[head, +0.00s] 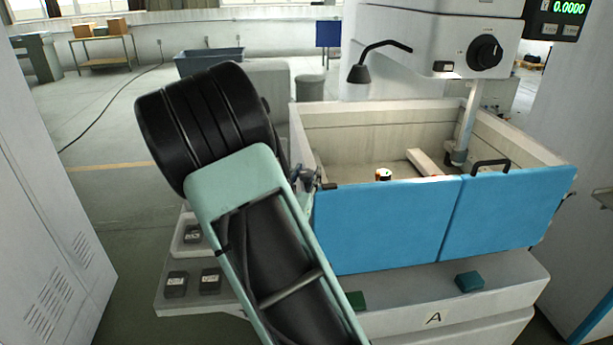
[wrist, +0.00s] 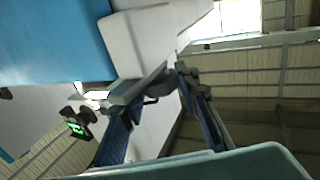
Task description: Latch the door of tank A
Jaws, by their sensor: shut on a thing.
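Tank A is a pale open tank (head: 545,148) with a blue front door (head: 388,228) that stands upright across its front. The base below carries the letter A. My gripper (head: 307,180) is at the door's upper left end, partly hidden behind my arm. In the wrist view my gripper (wrist: 158,86) has its fingers closed in at a pale tank corner beside the blue door (wrist: 50,40). It is shut on a small part there that looks like the latch; the fingers mostly hide it. I cannot tell whether the latch is engaged.
The machine head (head: 430,45) with a black knob hangs over the tank. A black handle (head: 490,164) stands at the door's top right. A grey cabinet (head: 45,200) stands at left. Small dark blocks (head: 176,283) lie on the ledge at left. The floor behind is mostly open.

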